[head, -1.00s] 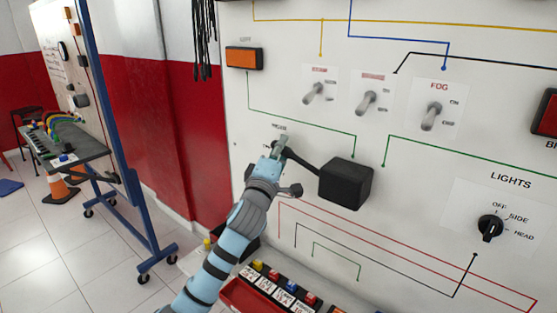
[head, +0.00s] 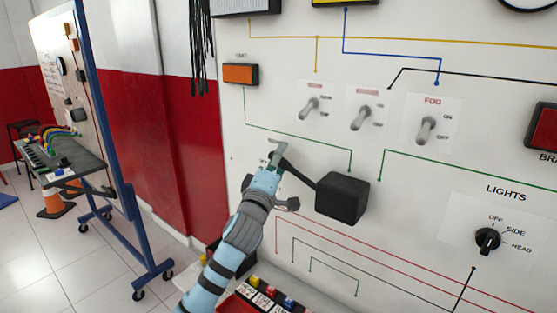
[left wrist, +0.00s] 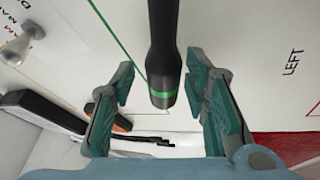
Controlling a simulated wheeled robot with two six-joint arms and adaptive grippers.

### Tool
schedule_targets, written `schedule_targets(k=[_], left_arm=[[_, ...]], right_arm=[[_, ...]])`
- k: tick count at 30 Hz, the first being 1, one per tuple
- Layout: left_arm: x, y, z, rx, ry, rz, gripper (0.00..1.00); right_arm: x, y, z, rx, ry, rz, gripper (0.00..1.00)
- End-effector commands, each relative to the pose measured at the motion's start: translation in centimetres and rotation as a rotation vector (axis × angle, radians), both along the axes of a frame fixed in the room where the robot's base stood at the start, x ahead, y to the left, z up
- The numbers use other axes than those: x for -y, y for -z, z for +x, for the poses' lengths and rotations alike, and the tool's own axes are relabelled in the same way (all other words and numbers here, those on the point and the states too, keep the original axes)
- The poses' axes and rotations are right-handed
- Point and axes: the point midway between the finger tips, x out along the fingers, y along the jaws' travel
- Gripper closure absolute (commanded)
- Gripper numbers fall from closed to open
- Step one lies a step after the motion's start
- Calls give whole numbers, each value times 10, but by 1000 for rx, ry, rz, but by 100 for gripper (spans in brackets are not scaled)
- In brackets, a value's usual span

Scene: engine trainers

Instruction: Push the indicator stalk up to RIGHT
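The black indicator stalk (head: 298,175) runs up and left from its black box (head: 342,198) on the white panel. My left gripper (head: 274,158) is at the stalk's free end in the head view and hides the tip. In the left wrist view the stalk (left wrist: 163,50), with a green band near its end, lies between the two spread fingers of the gripper (left wrist: 160,103). Gaps show on both sides, the smaller on the right. A LEFT label (left wrist: 292,62) is on the panel to the right there. My right gripper is not in view.
An orange lamp (head: 240,74) is above the stalk. Toggle switches, including the FOG switch (head: 426,130), are up and right. The LIGHTS knob (head: 488,240) is at the right. A red tray (head: 233,305) with coloured buttons is below my left arm.

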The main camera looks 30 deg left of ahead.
Motion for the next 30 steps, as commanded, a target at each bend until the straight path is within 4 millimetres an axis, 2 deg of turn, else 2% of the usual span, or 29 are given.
schedule_targets(k=[5, 8, 15, 19, 23, 30], left_arm=[[1, 2, -3, -1, 1, 0, 59], [4, 6, -15, -3, -1, 3, 59], [22, 24, -76, -5, 2, 3, 59], [29, 31, -100, -2, 2, 2, 59], [32, 34, -111, -2, 0, 1, 59], [32, 33, -111, -1, 0, 0, 59]], right_arm=[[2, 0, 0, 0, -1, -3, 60], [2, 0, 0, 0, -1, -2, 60], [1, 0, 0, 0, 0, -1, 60], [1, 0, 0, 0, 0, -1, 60], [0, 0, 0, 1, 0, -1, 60], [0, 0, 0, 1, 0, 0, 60]])
